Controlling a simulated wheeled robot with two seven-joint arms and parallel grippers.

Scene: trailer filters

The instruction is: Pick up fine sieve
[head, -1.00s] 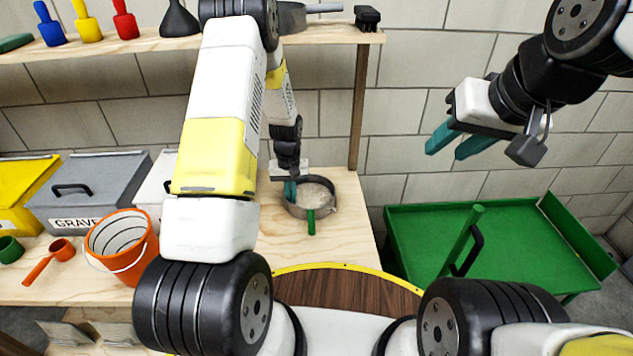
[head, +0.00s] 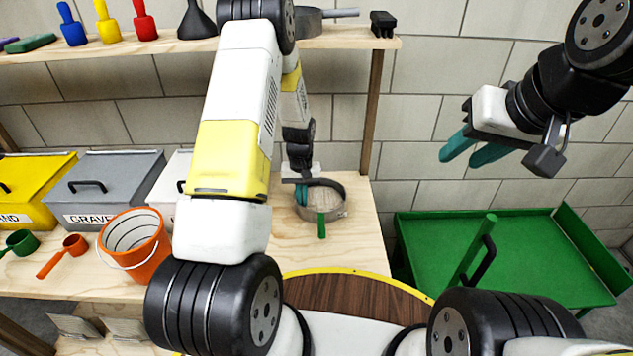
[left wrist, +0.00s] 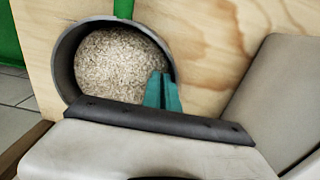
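The fine sieve appears to be the round grey-rimmed pan (head: 335,212) with a green handle (head: 321,226), on the wooden table. The left wrist view shows its grey rim (left wrist: 64,55) around pale, grainy contents (left wrist: 120,65). My left gripper (head: 301,193) points down at the sieve's left side. In the left wrist view its teal fingers (left wrist: 162,92) look close together at the right part of the rim, overlapping the contents. Whether they pinch the rim is unclear. My right gripper (head: 474,150) is open and empty, high in front of the wall.
An orange bucket (head: 137,247), grey gravel bin (head: 100,190), yellow bin (head: 35,180) and scoops (head: 64,256) stand to the left. A shelf (head: 130,48) and its post (head: 373,110) are behind. A green tray (head: 530,250) stands to the right.

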